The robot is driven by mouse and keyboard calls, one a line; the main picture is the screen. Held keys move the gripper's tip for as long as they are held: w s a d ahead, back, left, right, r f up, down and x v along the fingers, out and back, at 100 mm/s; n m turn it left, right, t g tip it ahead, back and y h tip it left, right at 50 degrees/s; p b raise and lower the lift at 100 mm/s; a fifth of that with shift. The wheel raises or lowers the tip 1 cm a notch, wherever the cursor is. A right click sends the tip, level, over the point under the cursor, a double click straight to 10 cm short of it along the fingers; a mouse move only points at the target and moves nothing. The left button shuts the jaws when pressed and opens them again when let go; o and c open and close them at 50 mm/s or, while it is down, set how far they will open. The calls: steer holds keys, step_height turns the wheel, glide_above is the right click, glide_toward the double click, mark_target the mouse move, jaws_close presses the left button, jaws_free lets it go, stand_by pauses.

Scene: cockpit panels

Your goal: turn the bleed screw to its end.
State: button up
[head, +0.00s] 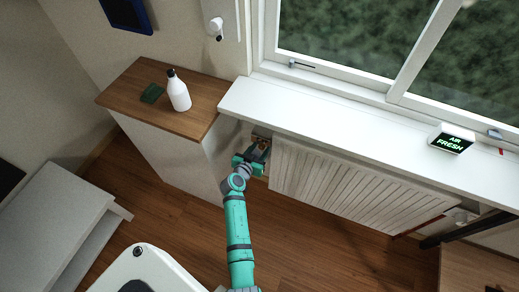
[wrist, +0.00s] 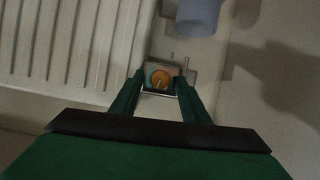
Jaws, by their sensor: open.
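My gripper (wrist: 161,84) is open, with one dark green finger on each side of the screw head. Whether the fingers touch it I cannot tell. In the head view my gripper (head: 258,150) reaches to the radiator's left end, under the window sill, and hides most of the screw. The radiator (head: 345,190) is white and ribbed.
A grey cylinder (wrist: 199,14) stands close beyond the fitting. The white sill (head: 350,120) overhangs the radiator. A wood-topped cabinet (head: 135,90) with a white bottle (head: 179,93) stands left of my gripper. The wooden floor (head: 310,250) in front is clear.

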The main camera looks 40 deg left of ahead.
steer(key=shift+w, duration=0.1)
jaws_close()
steer(key=shift+a+n+h, duration=0.1)
steer(key=shift+n+h, duration=0.4)
steer(key=shift+n, duration=0.3)
jaws_free()
steer(key=v, duration=1.1)
steer(key=shift+f, duration=0.25)
